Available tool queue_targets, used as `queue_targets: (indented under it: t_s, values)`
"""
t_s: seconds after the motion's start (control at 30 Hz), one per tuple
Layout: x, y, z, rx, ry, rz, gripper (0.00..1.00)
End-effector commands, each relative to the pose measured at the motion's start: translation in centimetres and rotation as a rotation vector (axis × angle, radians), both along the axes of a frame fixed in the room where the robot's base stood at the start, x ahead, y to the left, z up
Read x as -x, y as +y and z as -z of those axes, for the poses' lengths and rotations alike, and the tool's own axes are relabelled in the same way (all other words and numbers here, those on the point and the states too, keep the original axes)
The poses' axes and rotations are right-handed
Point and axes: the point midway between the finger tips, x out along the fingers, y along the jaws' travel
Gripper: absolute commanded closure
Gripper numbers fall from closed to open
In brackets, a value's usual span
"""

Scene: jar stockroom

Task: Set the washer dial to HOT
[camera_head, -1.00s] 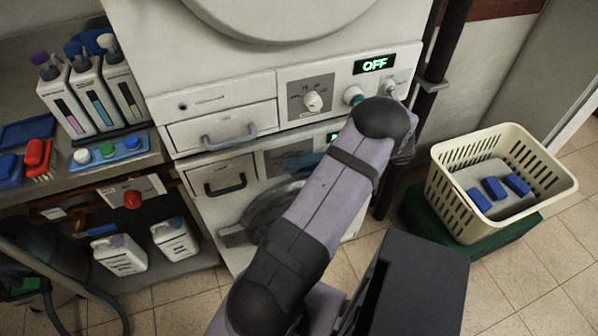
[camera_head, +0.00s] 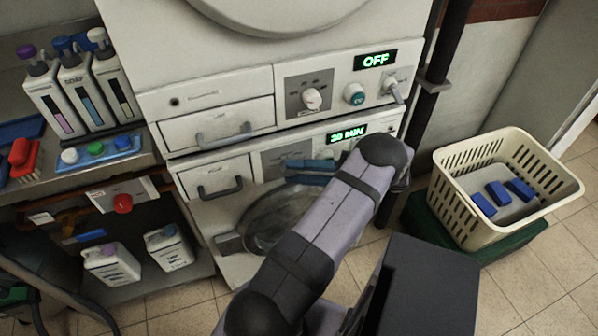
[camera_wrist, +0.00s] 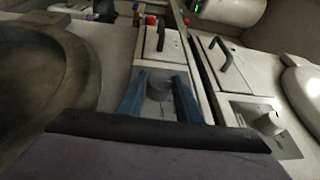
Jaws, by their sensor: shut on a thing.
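The lower machine's dial (camera_wrist: 159,87) is a round grey knob on a darker square panel (camera_head: 270,157). My gripper (camera_wrist: 160,98) has blue fingers, one on each side of this dial, and is shut on it. In the head view my gripper (camera_head: 292,163) reaches the lower panel from the right and hides the dial. The dial's pointer and markings cannot be read. The lower display (camera_head: 347,133) glows green and appears to read 20 or 30 MIN.
The upper machine has a white dial (camera_head: 312,98), a teal button (camera_head: 354,94) and an OFF display (camera_head: 375,60). Drawer handles (camera_head: 222,190) stick out nearby. A cream basket (camera_head: 463,212) stands right. Bottles (camera_head: 70,90) and a tray of coloured buttons (camera_head: 95,149) are left.

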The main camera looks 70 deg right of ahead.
Motion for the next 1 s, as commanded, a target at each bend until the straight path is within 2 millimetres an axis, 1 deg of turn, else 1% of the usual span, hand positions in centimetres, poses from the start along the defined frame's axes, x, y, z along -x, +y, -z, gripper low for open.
queue_targets:
  t_s: [0.2,0.23,0.27,0.3,0.57,0.73,0.87,0.97,1.0]
  values:
    - [-0.1,-0.1,-0.1,0.003,-0.001,0.004,0.91]
    - [-0.1,-0.1,-0.1,0.003,-0.001,0.004,0.61]
    - [-0.1,-0.1,-0.1,0.003,-0.001,0.004,0.54]
    - [-0.1,-0.1,-0.1,0.003,-0.001,0.003,0.50]
    - [0.0,0.0,-0.1,0.002,0.000,0.001,0.50]
    - [0.0,-0.1,-0.7,0.004,0.000,0.001,0.50]
    - [0.0,-0.1,-2.2,0.005,0.000,0.001,0.50]
    - [0.0,-0.1,-3.9,0.006,-0.003,0.002,0.50]
    - [0.0,-0.1,-4.6,0.007,-0.005,0.002,0.46]
